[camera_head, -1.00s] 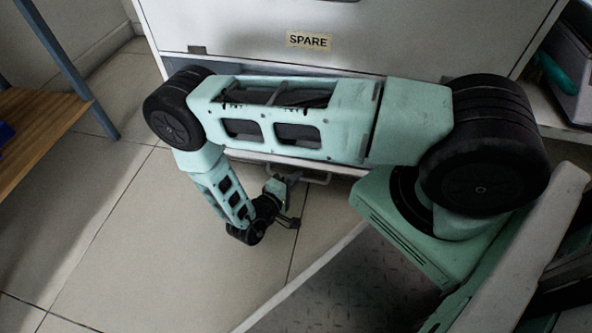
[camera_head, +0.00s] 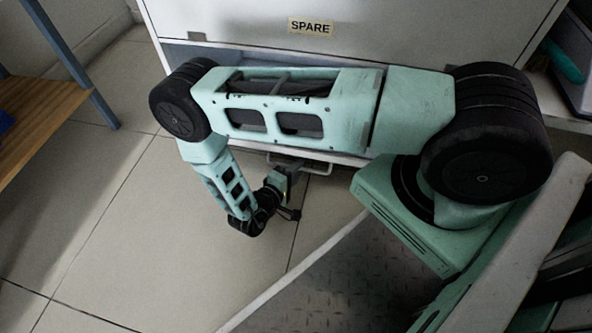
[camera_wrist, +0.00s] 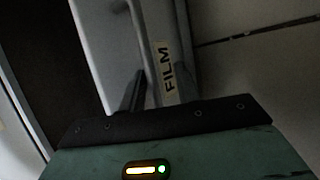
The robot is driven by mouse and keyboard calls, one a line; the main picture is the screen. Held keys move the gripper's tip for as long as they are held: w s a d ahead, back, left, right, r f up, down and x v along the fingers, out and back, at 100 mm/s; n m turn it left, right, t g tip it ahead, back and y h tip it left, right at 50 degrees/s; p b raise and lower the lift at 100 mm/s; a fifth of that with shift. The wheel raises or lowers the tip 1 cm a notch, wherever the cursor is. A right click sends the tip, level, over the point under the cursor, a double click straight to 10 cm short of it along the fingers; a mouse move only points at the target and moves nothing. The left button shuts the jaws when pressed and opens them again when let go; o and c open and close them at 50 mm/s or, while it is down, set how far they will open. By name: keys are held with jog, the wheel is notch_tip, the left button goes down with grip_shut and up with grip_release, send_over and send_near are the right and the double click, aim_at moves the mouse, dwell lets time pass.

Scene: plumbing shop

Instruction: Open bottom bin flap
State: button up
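The bottom bin flap (camera_head: 345,158) is tilted out at its top, with a dark gap above it. My arm hides most of it in the head view. In the wrist view the flap (camera_wrist: 190,75) carries a "FILM" label, with a dark opening to its left. Its bar handle (camera_head: 322,173) also shows in the wrist view (camera_wrist: 142,40). My gripper (camera_head: 292,168) is at the left part of the handle. In the wrist view my dark fingers (camera_wrist: 134,92) are close together at the bar and appear shut on it; the exact contact is dim.
The "SPARE" flap (camera_head: 390,20) above is shut. A wooden shelf with a blue-grey post (camera_head: 75,65) stands at the left. Tiled floor (camera_head: 130,230) in front of the cabinet is free. Another shelf with a grey case (camera_head: 572,75) is at the right.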

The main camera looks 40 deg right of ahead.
jog(key=shift+r, duration=0.1)
jog(key=p+v, duration=0.6)
jog(key=v, duration=1.1)
jog(key=shift+a, duration=0.2)
jog(key=shift+s, duration=0.1)
